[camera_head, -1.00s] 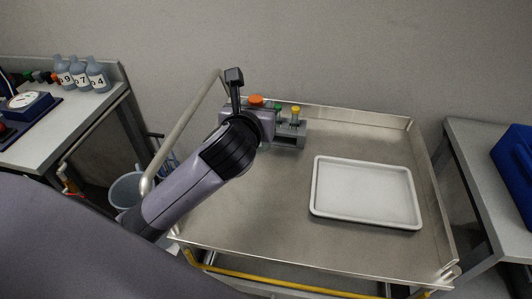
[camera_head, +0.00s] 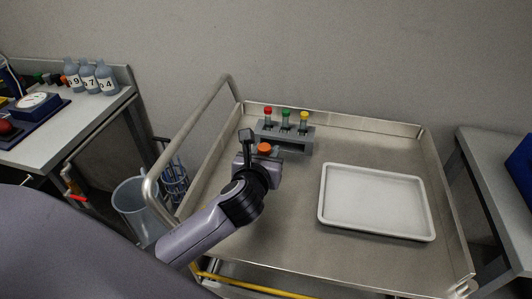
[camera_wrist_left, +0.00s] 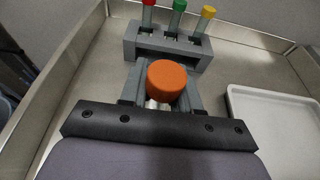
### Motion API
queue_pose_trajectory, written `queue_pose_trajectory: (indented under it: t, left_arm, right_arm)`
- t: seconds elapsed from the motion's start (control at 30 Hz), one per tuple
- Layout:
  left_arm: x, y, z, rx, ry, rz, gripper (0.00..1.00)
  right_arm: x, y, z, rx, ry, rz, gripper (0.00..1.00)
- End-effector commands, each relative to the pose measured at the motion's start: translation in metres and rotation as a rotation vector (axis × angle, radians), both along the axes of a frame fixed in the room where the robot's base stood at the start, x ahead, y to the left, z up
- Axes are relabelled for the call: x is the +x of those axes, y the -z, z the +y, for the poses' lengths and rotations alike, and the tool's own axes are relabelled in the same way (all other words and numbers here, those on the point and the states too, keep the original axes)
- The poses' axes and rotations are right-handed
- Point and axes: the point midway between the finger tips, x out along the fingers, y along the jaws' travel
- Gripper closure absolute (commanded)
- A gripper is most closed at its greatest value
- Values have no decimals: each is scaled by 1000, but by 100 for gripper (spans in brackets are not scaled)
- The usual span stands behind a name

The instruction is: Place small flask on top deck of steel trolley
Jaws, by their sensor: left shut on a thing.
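The small flask shows mostly as its orange cap (camera_head: 264,148). In the left wrist view the orange cap (camera_wrist_left: 167,79) sits between the two fingers, with a bit of pale neck below it. My left gripper (camera_head: 262,160) is shut on the flask over the left part of the steel trolley's top deck (camera_head: 290,195). The flask's body is mostly hidden, and I cannot tell whether its base touches the deck. My right gripper is not in view.
A grey rack (camera_head: 284,138) with red, green and yellow capped tubes stands just behind the gripper. A white tray (camera_head: 376,232) lies at the right. The trolley's handle rail (camera_head: 190,130) rises at the left. Bare deck lies between gripper and tray.

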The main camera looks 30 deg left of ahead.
Motion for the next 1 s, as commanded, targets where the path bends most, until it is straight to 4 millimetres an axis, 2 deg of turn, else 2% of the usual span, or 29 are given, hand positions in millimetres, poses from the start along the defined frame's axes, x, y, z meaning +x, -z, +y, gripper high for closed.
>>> queue_pose_trajectory:
  t: [0.13,0.17,0.2,0.23,0.63,0.77,1.0]
  left_arm:
    - [0,2,0,2,1,0,100]
    - [0,3,0,1,0,-1,62]
    - [0,2,0,1,0,-1,49]
    - [0,2,0,1,0,0,43]
    - [-3,-2,-1,0,1,0,43]
    - [-18,-6,-5,1,3,0,43]
    - [-61,-21,-16,-1,3,0,43]
  right_arm:
    - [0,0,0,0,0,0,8]
    - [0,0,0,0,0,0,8]
    - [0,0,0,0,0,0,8]
    - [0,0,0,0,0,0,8]
    - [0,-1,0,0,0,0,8]
    - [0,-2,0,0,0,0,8]
    - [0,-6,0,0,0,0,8]
